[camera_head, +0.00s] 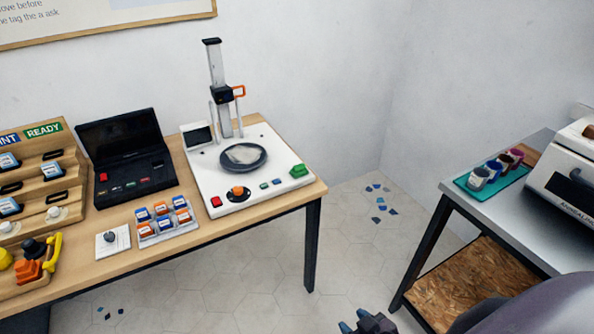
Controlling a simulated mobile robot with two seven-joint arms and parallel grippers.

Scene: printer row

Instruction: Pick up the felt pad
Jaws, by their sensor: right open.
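I cannot tell for sure which thing is the felt pad. A thin white square (120,246) lies at the front of the wooden table, with a small dark grey object (110,237) on it. My right gripper (366,324) shows at the bottom edge, partly cut off, open and low in front of the table. It is well apart from both pale things and touches neither. My left gripper is out of view.
Left of the printer (290,150) stand a black case (125,150), a tray of small jars (166,231) and a wooden rack (50,172). A metal table (505,213) on the right holds a teal tray (463,182) of cups.

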